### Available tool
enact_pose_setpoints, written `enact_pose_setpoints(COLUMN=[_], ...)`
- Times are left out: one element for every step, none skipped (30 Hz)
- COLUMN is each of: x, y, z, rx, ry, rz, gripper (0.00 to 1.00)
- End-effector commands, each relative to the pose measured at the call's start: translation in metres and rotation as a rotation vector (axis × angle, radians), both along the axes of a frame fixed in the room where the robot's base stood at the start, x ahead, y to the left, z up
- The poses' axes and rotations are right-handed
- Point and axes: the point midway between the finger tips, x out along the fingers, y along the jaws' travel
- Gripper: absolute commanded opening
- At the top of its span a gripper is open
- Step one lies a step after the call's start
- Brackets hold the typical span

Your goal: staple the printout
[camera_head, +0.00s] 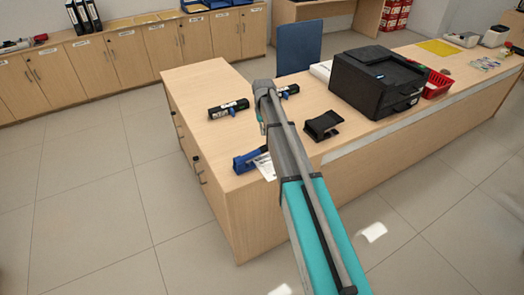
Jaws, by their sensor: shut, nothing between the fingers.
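A blue and black stapler (246,161) sits near the front left part of the counter. A white printed sheet (264,167) lies at its right end, partly hidden behind my arm. I cannot tell whether the sheet's edge is between the stapler's jaws or only beside it. My arm reaches up across the middle of the view, over the counter. Its gripper does not show clearly; it seems hidden behind the arm links.
Two black holders with blue parts (229,109) (289,91) lie behind the stapler. A black stand (323,125), a black printer (376,80) and a red basket (436,84) stand to the right. A blue chair (299,48) is behind the counter (200,85).

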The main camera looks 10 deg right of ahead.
Motion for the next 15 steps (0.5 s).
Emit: enact_pose_setpoints(x=[-0.001,-0.001,-0.001,-0.001,-0.002,-0.002,-0.002,-0.003,-0.003,-0.003,-0.003,-0.004,-0.004,-0.004,-0.004], y=[0.0,0.0,0.0,0.0,0.0,0.0,0.001,0.001,0.001,0.001,0.001,0.001,0.001,0.001,0.001], z=[-0.008,-0.01,-0.014,-0.016,-0.019,-0.022,-0.024,-0.027,-0.03,-0.033,-0.035,-0.038,-0.04,-0.042,-0.045], rx=[0.0,0.0,0.0,0.0,0.0,0.0,0.0,0.0,0.0,0.0,0.0,0.0,0.0,0.0,0.0], ry=[0.0,0.0,0.0,0.0,0.0,0.0,0.0,0.0,0.0,0.0,0.0,0.0,0.0,0.0,0.0], rz=[0.0,0.0,0.0,0.0,0.001,0.001,0.001,0.001,0.001,0.001,0.001,0.001,0.001,0.001,0.001], gripper=[0.0,0.0,0.0,0.0,0.0,0.0,0.0,0.0,0.0,0.0,0.0,0.0,0.0,0.0,0.0])
